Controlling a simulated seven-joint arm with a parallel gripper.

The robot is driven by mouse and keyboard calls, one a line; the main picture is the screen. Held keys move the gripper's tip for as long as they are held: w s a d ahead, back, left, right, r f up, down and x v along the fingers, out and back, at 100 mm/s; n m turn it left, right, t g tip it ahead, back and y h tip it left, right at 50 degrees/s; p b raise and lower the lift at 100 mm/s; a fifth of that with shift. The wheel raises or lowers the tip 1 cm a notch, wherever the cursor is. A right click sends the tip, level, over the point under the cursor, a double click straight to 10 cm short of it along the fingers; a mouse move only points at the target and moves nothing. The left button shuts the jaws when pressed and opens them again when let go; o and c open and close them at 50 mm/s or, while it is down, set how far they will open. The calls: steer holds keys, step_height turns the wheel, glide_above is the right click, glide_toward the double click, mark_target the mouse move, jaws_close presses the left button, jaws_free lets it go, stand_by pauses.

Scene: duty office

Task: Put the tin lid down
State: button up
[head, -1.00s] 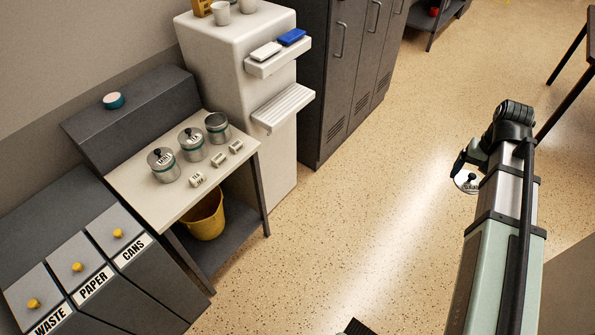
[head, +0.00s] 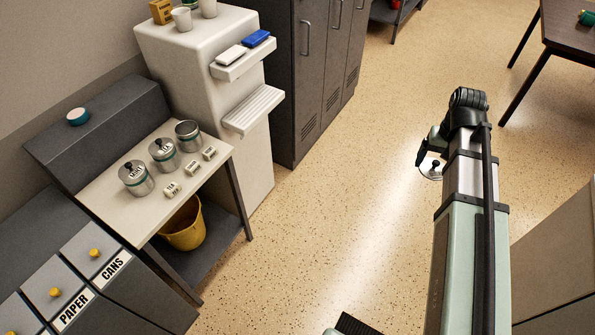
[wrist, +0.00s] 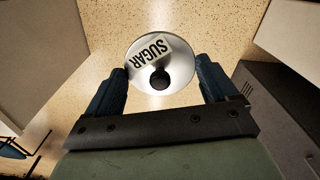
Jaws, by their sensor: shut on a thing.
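The tin lid (wrist: 147,52) is round and silvery, with a black knob and the word SUGAR, in the wrist view. My gripper (wrist: 160,80) is shut on it, the knob lying between its two dark fingers. In the head view my gripper (head: 428,160) holds the lid (head: 432,170) in the air over the open floor, right of the shelf table. On the table top (head: 122,205) stand two lidded tins (head: 136,178) and an open tin (head: 188,136) without a lid, at the back right. Small label blocks (head: 192,167) lie in front of the tins.
A white dispenser cabinet (head: 200,60) and grey lockers (head: 310,80) stand behind the table. Waste bins (head: 75,270) stand at lower left, a yellow bucket (head: 184,230) under the table. A dark table (head: 575,35) is at upper right. The floor between is clear.

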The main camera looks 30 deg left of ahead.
steer(key=s+a+n, duration=0.2)
steer(key=s+a, duration=0.3)
steer(key=a, duration=0.6)
steer(key=s+a+n, duration=0.2)
steer(key=s+a, duration=0.3)
steer(key=a, duration=0.6)
steer(key=s+a+n, duration=0.2)
steer(key=s+a, duration=0.3)
steer(key=a, duration=0.6)
steer(key=shift+s+a+f+n, duration=0.2)
steer(key=shift+a+f+n, duration=0.1)
steer(key=shift+f, duration=0.15)
steer(key=s+a+n, duration=0.1)
steer(key=s+a, duration=0.3)
steer(key=s+a+n, duration=0.1)
steer(key=s+a, duration=0.3)
steer(key=a, duration=0.1)
steer(key=s+a+n, duration=0.1)
steer(key=s+a, duration=0.3)
steer(key=s, duration=0.1)
steer(key=shift+a+f, duration=0.2)
steer(key=shift+f, duration=0.05)
steer(key=s+a+f+n, duration=0.1)
steer(key=s+a+f, duration=0.1)
steer(key=s+a, duration=2)
steer(key=f, duration=0.6)
steer(key=d+f, duration=0.1)
steer(key=f, duration=0.2)
steer(key=shift+s, duration=0.4)
steer(key=shift+r, duration=0.1)
